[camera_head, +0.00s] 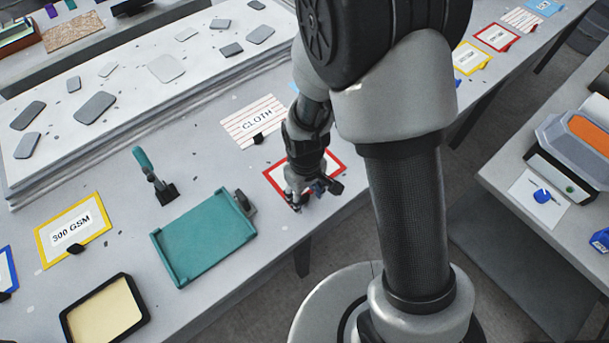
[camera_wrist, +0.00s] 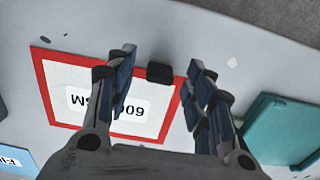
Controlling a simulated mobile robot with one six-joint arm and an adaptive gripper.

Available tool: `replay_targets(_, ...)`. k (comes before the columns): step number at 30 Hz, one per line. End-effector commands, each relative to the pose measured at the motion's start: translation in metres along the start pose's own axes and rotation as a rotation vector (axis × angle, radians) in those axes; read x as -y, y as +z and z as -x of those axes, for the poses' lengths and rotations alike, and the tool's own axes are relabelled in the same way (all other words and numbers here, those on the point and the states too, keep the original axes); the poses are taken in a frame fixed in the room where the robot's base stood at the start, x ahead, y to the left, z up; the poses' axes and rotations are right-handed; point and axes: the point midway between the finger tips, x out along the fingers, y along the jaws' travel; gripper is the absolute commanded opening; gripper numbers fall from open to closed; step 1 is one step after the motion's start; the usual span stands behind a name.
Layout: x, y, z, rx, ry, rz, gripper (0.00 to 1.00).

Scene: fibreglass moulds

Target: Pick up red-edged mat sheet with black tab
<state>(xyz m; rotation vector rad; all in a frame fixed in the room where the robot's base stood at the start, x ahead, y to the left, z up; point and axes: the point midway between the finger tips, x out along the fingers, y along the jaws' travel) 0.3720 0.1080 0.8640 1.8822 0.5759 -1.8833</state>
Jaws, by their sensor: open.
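The red-edged mat sheet (camera_head: 336,164) lies flat on the grey bench, mostly hidden by my gripper in the head view. In the wrist view the sheet (camera_wrist: 65,75) shows a white label with upside-down print, partly covered by a finger. Its black tab (camera_wrist: 160,73) sits at the sheet's edge, near the upper right corner in that view. My gripper (camera_head: 314,193) is open and empty over the sheet. In the wrist view its fingertips (camera_wrist: 160,70) lie on either side of the tab. I cannot tell the height left between them and the bench.
A teal tray (camera_head: 203,238) lies close by, left of my gripper. A CLOTH sheet (camera_head: 254,121), a yellow-edged 300 GSM sheet (camera_head: 72,229) and a teal-handled tool (camera_head: 153,175) are on the same bench. Another red-edged sheet (camera_head: 497,37) lies farther right.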

Motion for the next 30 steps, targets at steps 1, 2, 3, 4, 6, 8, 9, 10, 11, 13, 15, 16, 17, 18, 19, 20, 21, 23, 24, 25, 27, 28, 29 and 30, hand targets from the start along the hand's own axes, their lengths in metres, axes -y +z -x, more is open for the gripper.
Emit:
replay_targets(1, 0.0, -0.0002, -0.002, 0.0, 0.0, 0.0, 0.48)
replay_targets(2, -0.0001, -0.0003, -0.0017, -0.001, 0.0, 0.0, 0.48)
replay_targets(3, -0.0001, -0.0004, -0.001, -0.001, 0.0, 0.0, 0.48)
replay_targets(4, -0.0001, -0.0005, -0.0006, -0.001, 0.0, 0.0, 0.48)
replay_targets(6, -0.0001, -0.0005, -0.0004, -0.001, 0.0, 0.0, 0.48)
replay_targets(8, -0.0001, -0.0005, -0.0003, -0.001, 0.0, 0.0, 0.44)
replay_targets(9, -0.0001, -0.0005, -0.0003, -0.001, 0.0, 0.0, 0.42)
replay_targets(10, -0.0001, -0.0005, -0.0003, -0.001, 0.0, 0.0, 0.4)
replay_targets(11, -0.0001, -0.0005, -0.0003, -0.001, 0.0, 0.0, 0.38)
replay_targets(13, -0.0001, -0.0005, -0.0003, -0.001, 0.0, 0.0, 0.33)
replay_targets(15, -0.0001, -0.0005, -0.0002, -0.001, 0.0, 0.0, 0.28)
replay_targets(16, -0.0001, -0.0004, -0.0003, -0.001, 0.0, 0.0, 0.26)
replay_targets(17, -0.0001, -0.0005, -0.0002, -0.001, 0.0, 0.0, 0.24)
replay_targets(18, -0.0001, -0.0004, -0.0003, -0.001, 0.0, 0.0, 0.22)
replay_targets(19, -0.0001, -0.0004, -0.0003, -0.001, 0.0, 0.0, 0.2)
replay_targets(20, -0.0001, -0.0004, -0.0003, -0.001, 0.0, 0.0, 0.18)
replay_targets(21, -0.0001, -0.0005, -0.0002, -0.001, 0.0, 0.0, 0.15)
replay_targets(23, -0.0001, -0.0005, -0.0003, -0.001, 0.0, 0.0, 0.11)
replay_targets(24, -0.0001, -0.0004, -0.0003, -0.001, 0.0, 0.0, 0.08)
replay_targets(25, -0.0001, -0.0004, -0.0003, -0.001, 0.0, 0.0, 0.06)
replay_targets(27, -0.0001, -0.0004, -0.0003, -0.001, 0.0, 0.0, 0.02)
replay_targets(28, -0.0001, -0.0005, -0.0002, -0.001, 0.001, 0.0, 0.01)
replay_targets(29, -0.0001, -0.0005, -0.0002, -0.001, 0.001, 0.0, 0.0)
replay_targets(30, -0.0001, -0.0005, -0.0002, -0.001, 0.001, 0.0, 0.0)
